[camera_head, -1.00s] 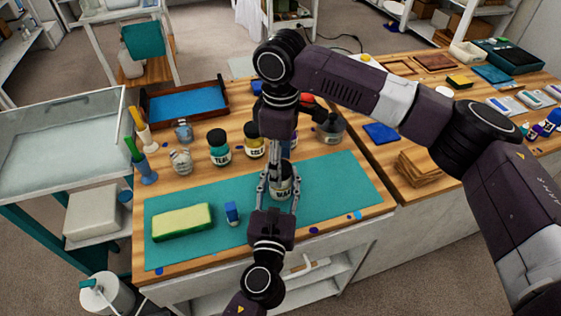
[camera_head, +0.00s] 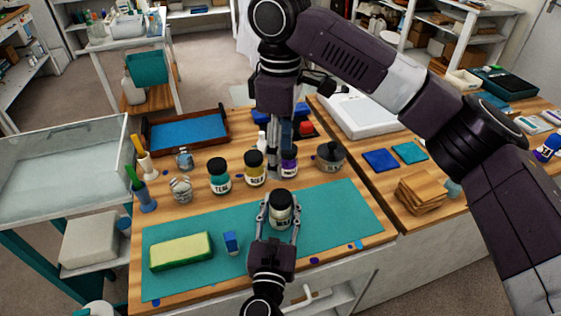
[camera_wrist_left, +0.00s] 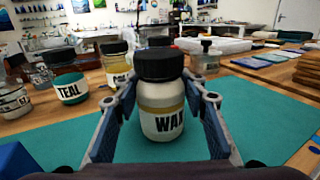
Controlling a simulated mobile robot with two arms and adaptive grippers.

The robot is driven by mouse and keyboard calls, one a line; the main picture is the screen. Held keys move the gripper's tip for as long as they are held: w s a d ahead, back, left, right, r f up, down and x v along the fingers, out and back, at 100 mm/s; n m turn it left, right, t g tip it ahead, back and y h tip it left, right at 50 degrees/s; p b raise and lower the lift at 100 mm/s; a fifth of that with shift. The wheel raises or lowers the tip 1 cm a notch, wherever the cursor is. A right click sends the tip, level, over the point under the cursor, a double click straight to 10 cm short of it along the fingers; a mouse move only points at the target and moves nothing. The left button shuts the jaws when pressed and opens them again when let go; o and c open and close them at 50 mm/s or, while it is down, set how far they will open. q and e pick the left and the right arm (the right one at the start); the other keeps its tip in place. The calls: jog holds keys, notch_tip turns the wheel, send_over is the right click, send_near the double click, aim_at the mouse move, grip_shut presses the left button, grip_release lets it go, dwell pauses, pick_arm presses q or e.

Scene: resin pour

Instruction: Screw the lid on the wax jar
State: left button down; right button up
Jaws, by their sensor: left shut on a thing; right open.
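My left gripper (camera_head: 280,212) is shut on the jar body (camera_wrist_left: 160,118) from the near side, one finger on each side below the lid. My right gripper (camera_head: 274,162) is open and empty, raised above and behind the jar, apart from the lid.
Behind the mat stand the teal jar (camera_head: 219,178), the gold jar (camera_head: 254,170) and a purple jar (camera_head: 289,165). A yellow-green sponge (camera_head: 181,251) and a small blue block (camera_head: 231,242) lie on the mat's left. The mat's right part is clear.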

pick_arm(q)
jog(key=c, duration=1.1)
grip_release()
jog(key=shift+c, duration=0.2)
jog(key=shift+s, duration=0.1)
jog(key=s, duration=0.4)
jog(key=s+a, duration=0.1)
jog(key=s, duration=0.6)
jog(key=shift+s+a, duration=0.2)
jog(key=shift+s, duration=0.15)
